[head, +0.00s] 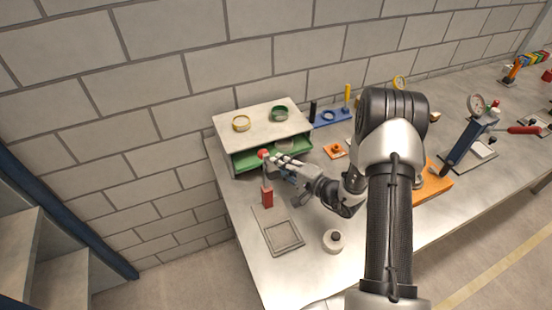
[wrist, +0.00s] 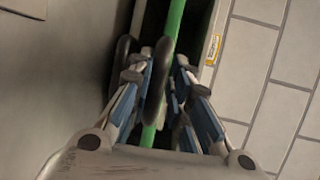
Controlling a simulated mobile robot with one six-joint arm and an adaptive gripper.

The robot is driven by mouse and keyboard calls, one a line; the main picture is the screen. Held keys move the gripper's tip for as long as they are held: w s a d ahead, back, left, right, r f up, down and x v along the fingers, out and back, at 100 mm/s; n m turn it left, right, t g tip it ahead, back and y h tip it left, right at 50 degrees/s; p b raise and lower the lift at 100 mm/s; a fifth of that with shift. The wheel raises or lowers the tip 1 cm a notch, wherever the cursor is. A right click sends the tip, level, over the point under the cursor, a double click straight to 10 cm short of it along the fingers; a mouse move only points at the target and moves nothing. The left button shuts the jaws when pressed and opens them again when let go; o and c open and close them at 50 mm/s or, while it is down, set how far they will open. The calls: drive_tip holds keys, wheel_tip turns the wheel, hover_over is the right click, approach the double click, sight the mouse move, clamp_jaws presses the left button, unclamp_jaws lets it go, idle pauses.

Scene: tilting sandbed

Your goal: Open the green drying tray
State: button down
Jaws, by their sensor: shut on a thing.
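The green drying tray (head: 244,162) shows as a green front in the opening of a pale cabinet (head: 258,117) at the left end of the bench. In the wrist view its green edge (wrist: 173,30) runs up the picture between my fingers. My gripper (head: 276,161) is at the tray's front, with its fingers closed in around a dark curved handle (wrist: 156,80) there. The fingers (wrist: 162,72) hide part of the handle and tray front in the wrist view. I cannot tell how far the tray is pulled out.
A red-knobbed lever (head: 267,197) with a grey plate stands close in front of my gripper. A white round piece (head: 333,241) lies on the bench.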

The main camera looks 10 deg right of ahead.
drive_tip(key=s, duration=0.3)
drive_tip(key=s+d+b, duration=0.1)
drive_tip(key=s, duration=0.5)
drive_tip(key=shift+s+d+f+b, duration=0.15)
drive_tip(key=shift+d+f+b, duration=0.15)
drive_tip(key=shift+d+f, duration=0.1)
drive_tip(key=c, duration=1.8)
unclamp_jaws()
drive_tip(key=shift+o, duration=1)
drive_tip(key=shift+w+r, duration=0.1)
drive_tip(key=shift+w, duration=0.1)
drive_tip(key=v, duration=1.2)
